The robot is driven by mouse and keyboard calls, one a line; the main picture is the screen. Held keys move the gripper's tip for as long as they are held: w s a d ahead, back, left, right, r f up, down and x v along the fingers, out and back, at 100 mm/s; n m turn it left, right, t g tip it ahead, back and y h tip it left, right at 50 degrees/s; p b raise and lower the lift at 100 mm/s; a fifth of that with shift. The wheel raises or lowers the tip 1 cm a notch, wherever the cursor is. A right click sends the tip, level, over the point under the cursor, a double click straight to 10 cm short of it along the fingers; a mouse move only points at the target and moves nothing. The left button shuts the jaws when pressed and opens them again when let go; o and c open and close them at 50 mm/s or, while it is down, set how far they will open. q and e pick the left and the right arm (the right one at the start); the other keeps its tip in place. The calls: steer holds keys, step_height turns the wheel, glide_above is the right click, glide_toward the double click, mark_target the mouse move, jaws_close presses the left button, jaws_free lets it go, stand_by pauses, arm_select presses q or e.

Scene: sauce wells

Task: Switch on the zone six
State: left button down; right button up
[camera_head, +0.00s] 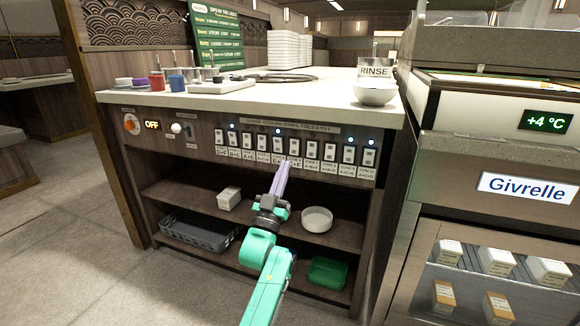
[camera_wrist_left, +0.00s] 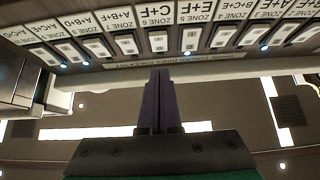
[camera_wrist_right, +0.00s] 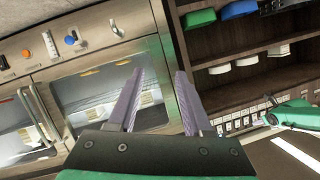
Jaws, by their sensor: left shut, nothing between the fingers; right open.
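The zone six switch (camera_wrist_left: 158,42) is a white rocker in a row on the counter front. Its label, C+F, reads upside down in the left wrist view. It also shows in the head view (camera_head: 294,148). No blue glow shows beside it; the lamp by the zone five switch (camera_wrist_left: 190,40) glows blue. My left gripper (camera_head: 285,164) is shut and empty, its tips just at the panel below the zone six switch in the head view. Whether they touch the panel cannot be told. My right gripper (camera_wrist_right: 158,72) is open and empty, away from the switches.
Neighbouring switches stand close on both sides, several with blue lamps lit. An orange knob (camera_head: 131,124) and an OFF display (camera_head: 152,125) are at the panel's left. The countertop (camera_head: 290,92) overhangs the row. Shelves below hold a grey basket (camera_head: 200,233) and a green container (camera_head: 327,271).

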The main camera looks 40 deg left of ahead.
mark_target(294, 150)
arm_select(q)
steer(key=w, duration=0.1)
steer(key=w+a+b, duration=0.1)
steer(key=w, duration=0.1)
steer(key=w+b, duration=0.1)
steer(key=shift+w+a+r, duration=0.15)
steer(key=shift+w+a, duration=0.15)
steer(key=shift+w, duration=0.05)
arm_select(e)
steer(key=w+d+r+t+y, duration=0.1)
steer(key=w+r+t, duration=0.3)
steer(key=r, duration=0.8)
steer(key=w+d+r+n+t, duration=0.1)
steer(key=w+r+t, duration=0.4)
steer(key=r, duration=0.8)
steer(key=w, duration=0.3)
steer(key=shift+w+r+y, duration=0.15)
steer(key=shift+y, duration=0.25)
steer(key=shift+a+f, duration=0.1)
steer(key=shift+f, duration=0.1)
